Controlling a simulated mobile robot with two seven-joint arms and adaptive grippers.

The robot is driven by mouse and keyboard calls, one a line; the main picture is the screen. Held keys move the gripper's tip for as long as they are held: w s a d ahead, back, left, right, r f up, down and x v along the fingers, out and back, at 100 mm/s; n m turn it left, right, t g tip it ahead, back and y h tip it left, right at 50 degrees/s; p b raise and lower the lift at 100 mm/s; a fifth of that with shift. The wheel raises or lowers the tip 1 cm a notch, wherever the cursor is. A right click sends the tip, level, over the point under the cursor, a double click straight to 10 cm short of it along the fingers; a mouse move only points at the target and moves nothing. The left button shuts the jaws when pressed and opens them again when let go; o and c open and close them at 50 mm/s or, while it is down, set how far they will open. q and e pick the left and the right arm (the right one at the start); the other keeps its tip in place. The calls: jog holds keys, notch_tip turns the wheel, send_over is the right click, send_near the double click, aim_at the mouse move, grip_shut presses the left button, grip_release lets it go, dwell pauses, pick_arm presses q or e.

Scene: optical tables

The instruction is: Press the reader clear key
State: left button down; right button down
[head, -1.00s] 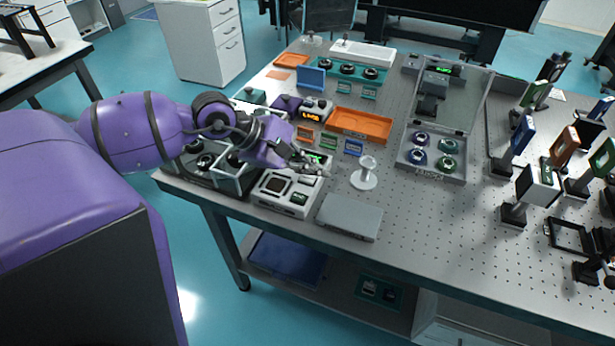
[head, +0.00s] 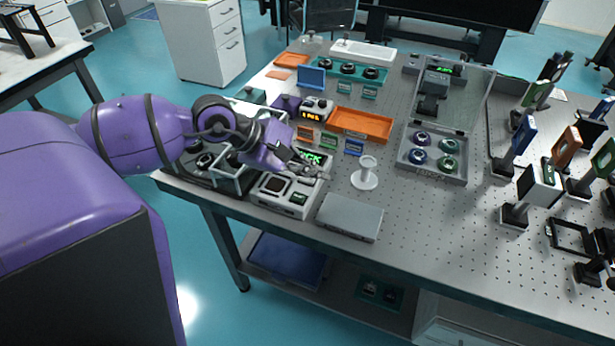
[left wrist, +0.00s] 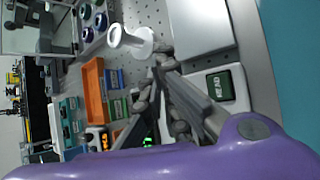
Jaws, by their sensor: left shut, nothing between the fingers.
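The reader (head: 284,207) is a pale box at the table's near edge, with a dark square window and a lit green display (head: 311,156) at its back. A dark green key (head: 299,198) sits on its front right; in the left wrist view this key (left wrist: 219,85) is marked READ. My left gripper (head: 319,174) is shut and empty, its fingertips low over the reader's right side, in front of the display. In the left wrist view the shut fingers (left wrist: 160,62) cover part of the reader's top. I cannot make out a clear key, or whether the fingertips touch anything.
A white pedestal stand (head: 366,174) stands just right of the fingertips. A flat grey plate (head: 350,217) lies right of the reader. An orange tray (head: 361,124) and small coloured label blocks are behind. A clear-sided frame (head: 232,180) stands left, under my arm.

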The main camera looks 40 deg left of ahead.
pick_arm(q)
jog(key=shift+f, duration=0.2)
pick_arm(e)
jog(key=shift+s+f, duration=0.2)
jog(key=shift+s, duration=0.15)
pick_arm(q)
jog(key=shift+f, duration=0.2)
pick_arm(e)
jog(key=shift+w+f, duration=0.1)
jog(key=shift+w, duration=0.35)
pick_arm(q)
jog(key=shift+r, duration=0.8)
pick_arm(e)
jog(key=shift+r, duration=0.6)
jog(key=shift+s, duration=0.1)
pick_arm(q)
jog(key=shift+r, duration=0.1)
